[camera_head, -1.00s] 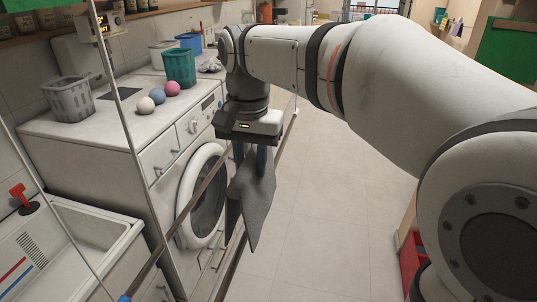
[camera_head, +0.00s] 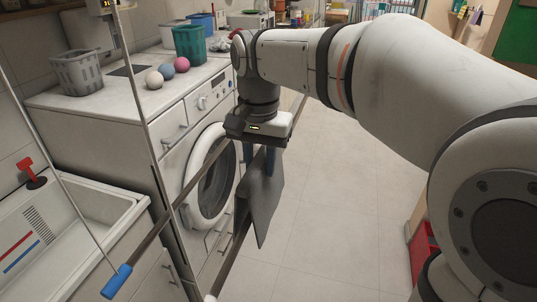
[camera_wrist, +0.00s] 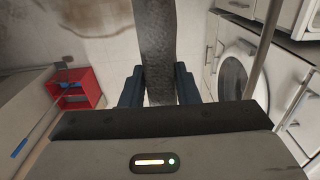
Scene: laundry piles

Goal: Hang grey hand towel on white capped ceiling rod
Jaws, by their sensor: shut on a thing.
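The grey hand towel (camera_head: 265,200) hangs from my gripper (camera_head: 259,158) in the head view. My gripper points down and is shut on the towel's upper part. In the wrist view the towel (camera_wrist: 159,50) runs as a strip between the two blue fingers (camera_wrist: 160,88). The white capped rod (camera_head: 230,262) slants from the bottom edge up past the towel, its pale end (camera_head: 210,298) at the bottom of the picture. A rod passes right of the towel in the wrist view (camera_wrist: 266,48). Whether the towel touches the rod I cannot tell.
A second rod with a blue cap (camera_head: 117,283) hangs on thin wires at the left. The washing machine (camera_head: 207,175) stands close behind, with baskets and balls on the counter. A sink (camera_head: 60,230) is at the lower left. Floor to the right is clear near a red crate (camera_head: 424,255).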

